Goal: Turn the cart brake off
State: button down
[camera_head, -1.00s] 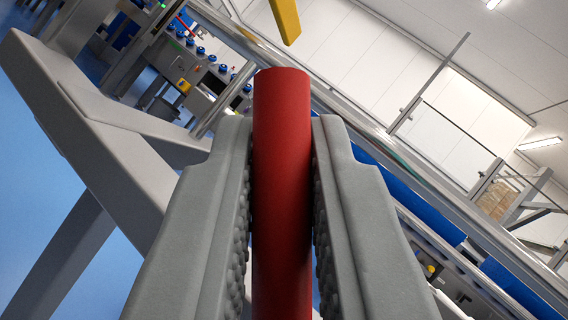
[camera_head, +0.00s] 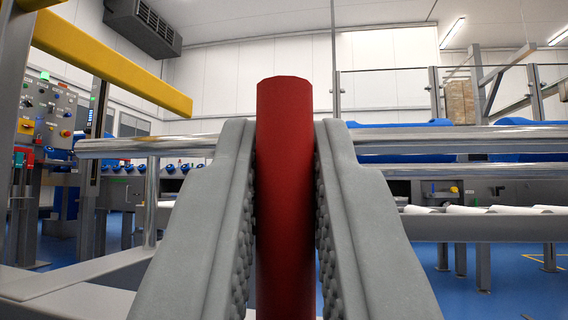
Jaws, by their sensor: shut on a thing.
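A red cylindrical handle (camera_head: 284,180) stands upright in the middle of the view, with its flat top showing. I take it for the brake handle. My gripper (camera_head: 285,150) is shut on it, one grey ridged finger against each side. The top of the handle sticks up above the fingertips. Its lower end runs out of the bottom of the picture, so its base is hidden. A shiny metal rail (camera_head: 440,142) of the cart frame runs level behind the handle.
A yellow bar (camera_head: 110,66) slants across the upper left. A grey frame beam (camera_head: 70,285) lies at the lower left. A control panel (camera_head: 45,115) stands at the far left. A roller conveyor (camera_head: 480,225) is behind on the right, with blue floor (camera_head: 530,290) below.

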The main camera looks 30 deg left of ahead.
jog(key=shift+d+f+m+h, duration=0.15)
jog(key=shift+m+h, duration=0.25)
jog(key=c, duration=1.4)
grip_release()
